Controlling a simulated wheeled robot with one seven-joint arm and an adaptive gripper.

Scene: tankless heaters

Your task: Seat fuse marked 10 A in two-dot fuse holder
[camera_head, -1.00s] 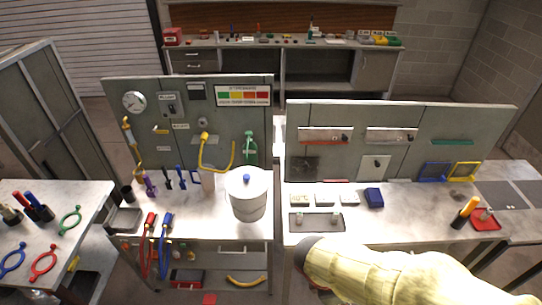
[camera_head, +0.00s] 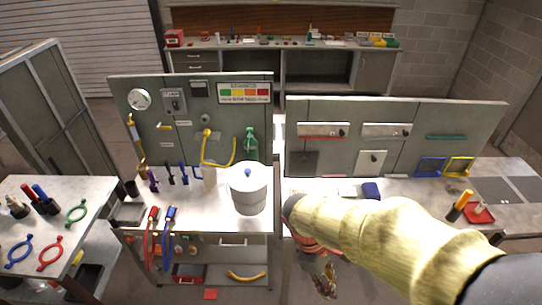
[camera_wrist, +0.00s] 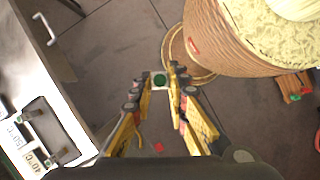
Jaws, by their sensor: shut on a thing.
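In the wrist view my gripper (camera_wrist: 160,85) has its yellow fingers shut on a small pale piece with a green round face (camera_wrist: 159,80), apparently the fuse. Its marking cannot be read. It is held in the air over the floor, to the right of the bench edge. In the head view my gripper (camera_head: 326,280) hangs low in front of the right bench, below my yellow-sleeved arm; the held piece cannot be made out there. I cannot identify the two-dot fuse holder in either view.
A drawer handle (camera_wrist: 45,29) sticks out nearby. In the head view a white pot (camera_head: 249,192) stands left; upright panels (camera_head: 345,143) back the right bench.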

